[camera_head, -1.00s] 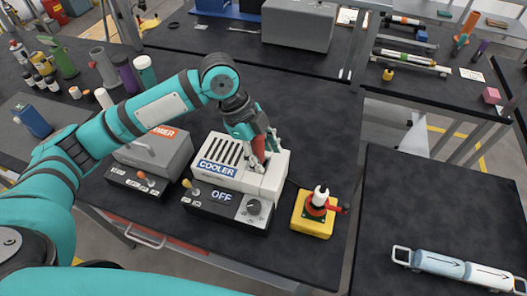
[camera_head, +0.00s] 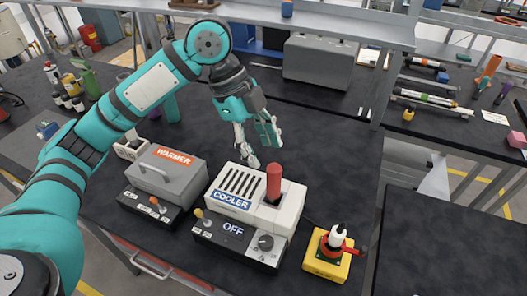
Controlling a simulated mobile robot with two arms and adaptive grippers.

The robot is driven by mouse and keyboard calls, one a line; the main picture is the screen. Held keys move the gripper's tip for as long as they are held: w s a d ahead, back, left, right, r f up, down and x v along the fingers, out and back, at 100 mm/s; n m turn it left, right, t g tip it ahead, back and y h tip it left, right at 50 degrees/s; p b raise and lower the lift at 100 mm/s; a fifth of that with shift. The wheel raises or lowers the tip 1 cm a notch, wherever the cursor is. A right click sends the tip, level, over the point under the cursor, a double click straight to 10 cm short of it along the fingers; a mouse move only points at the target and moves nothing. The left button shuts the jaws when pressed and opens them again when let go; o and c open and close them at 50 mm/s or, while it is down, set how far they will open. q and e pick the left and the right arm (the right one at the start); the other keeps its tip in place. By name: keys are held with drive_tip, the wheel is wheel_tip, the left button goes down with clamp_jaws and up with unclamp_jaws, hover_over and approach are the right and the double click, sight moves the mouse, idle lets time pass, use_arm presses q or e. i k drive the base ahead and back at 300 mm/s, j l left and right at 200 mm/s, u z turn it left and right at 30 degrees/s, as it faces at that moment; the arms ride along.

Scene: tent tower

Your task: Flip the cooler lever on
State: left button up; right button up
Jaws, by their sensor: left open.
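The white cooler (camera_head: 227,185) stands on the black bench, with a blue COOLER label and a dark front panel (camera_head: 219,238) that reads OFF. A small lever with a yellowish knob (camera_head: 199,213) stands at the left of that panel. A red cylinder (camera_head: 274,181) stands upright in the cooler's top. My left gripper (camera_head: 262,150) is open and empty, above and behind the cooler, just beyond the red cylinder and apart from the lever. My right gripper is not in view.
A grey warmer (camera_head: 176,178) with its own orange-knobbed lever (camera_head: 154,202) stands close at the cooler's left. A yellow box with a red switch (camera_head: 331,255) stands at its right. Bottles (camera_head: 75,102) stand at the back left. The bench behind the cooler is mostly clear.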

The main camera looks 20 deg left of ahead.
sight(199, 213)
drive_tip(key=u, duration=0.9)
